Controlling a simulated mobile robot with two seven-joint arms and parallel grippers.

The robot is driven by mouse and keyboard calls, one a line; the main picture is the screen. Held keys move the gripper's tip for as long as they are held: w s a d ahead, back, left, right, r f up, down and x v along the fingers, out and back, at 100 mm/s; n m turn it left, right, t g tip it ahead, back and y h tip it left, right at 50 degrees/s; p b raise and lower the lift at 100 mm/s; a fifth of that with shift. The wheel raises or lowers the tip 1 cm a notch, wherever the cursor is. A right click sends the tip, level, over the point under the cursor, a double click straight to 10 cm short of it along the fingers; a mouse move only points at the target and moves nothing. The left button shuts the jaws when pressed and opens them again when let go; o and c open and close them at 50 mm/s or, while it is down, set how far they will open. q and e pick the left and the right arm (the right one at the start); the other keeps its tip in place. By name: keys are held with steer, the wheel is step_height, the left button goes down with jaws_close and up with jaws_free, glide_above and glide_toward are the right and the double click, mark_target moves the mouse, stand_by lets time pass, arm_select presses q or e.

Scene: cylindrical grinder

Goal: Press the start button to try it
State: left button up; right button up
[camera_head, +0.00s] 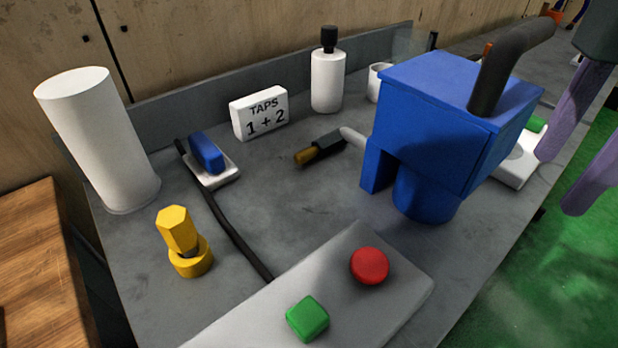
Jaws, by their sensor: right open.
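A green square button (307,319) sits on a pale grey panel (245,325) at the front of the bench. A round red button (369,266) is on the same panel, up and right of the green one. Another green piece (537,124) shows on a white box (518,166) at the right, partly hidden behind the blue machine. No label marks any of these as start. My right gripper (559,182) has two lavender fingers apart and empty, at the right edge near the white box. My left gripper is out of view.
A blue machine block (440,115) with a dark hose (500,65) stands right of centre. A yellow hexagonal piece (178,230), white cylinder (95,140), blue switch (207,152), "TAPS 1 + 2" sign (259,112) and white bottle (327,82) stand on the grey bench.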

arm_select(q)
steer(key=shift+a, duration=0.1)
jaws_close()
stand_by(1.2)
